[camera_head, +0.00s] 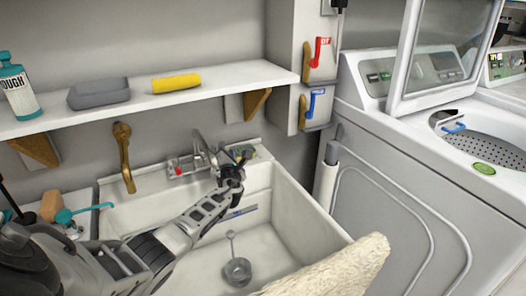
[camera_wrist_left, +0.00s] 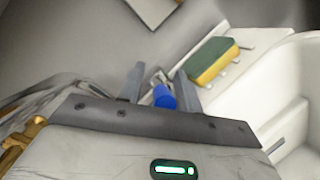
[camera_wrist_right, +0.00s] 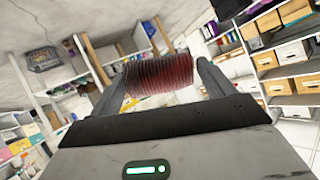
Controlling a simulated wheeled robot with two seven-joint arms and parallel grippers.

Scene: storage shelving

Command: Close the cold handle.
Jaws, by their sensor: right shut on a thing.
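A faucet (camera_head: 203,148) with a red-marked knob (camera_head: 178,171) on its left stands at the back of the white sink. A blue knob (camera_wrist_left: 164,97), likely the cold handle, sits between the parted fingers of my left gripper (camera_wrist_left: 158,80). That gripper (camera_head: 240,160) is open at the right side of the faucet in the head view, where it hides the knob. I cannot tell whether a finger touches the knob. My right gripper (camera_wrist_right: 160,80) is shut on a dark red ribbed cylinder (camera_wrist_right: 158,74); it is not clearly visible in the head view.
The sink basin (camera_head: 205,255) holds a strainer (camera_head: 237,270). A green-and-yellow sponge (camera_wrist_left: 218,62) lies close beside the left gripper. A shelf (camera_head: 220,80) runs above. Red (camera_head: 318,50) and blue (camera_head: 314,103) levers are on the wall. A washer (camera_head: 400,180) stands right.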

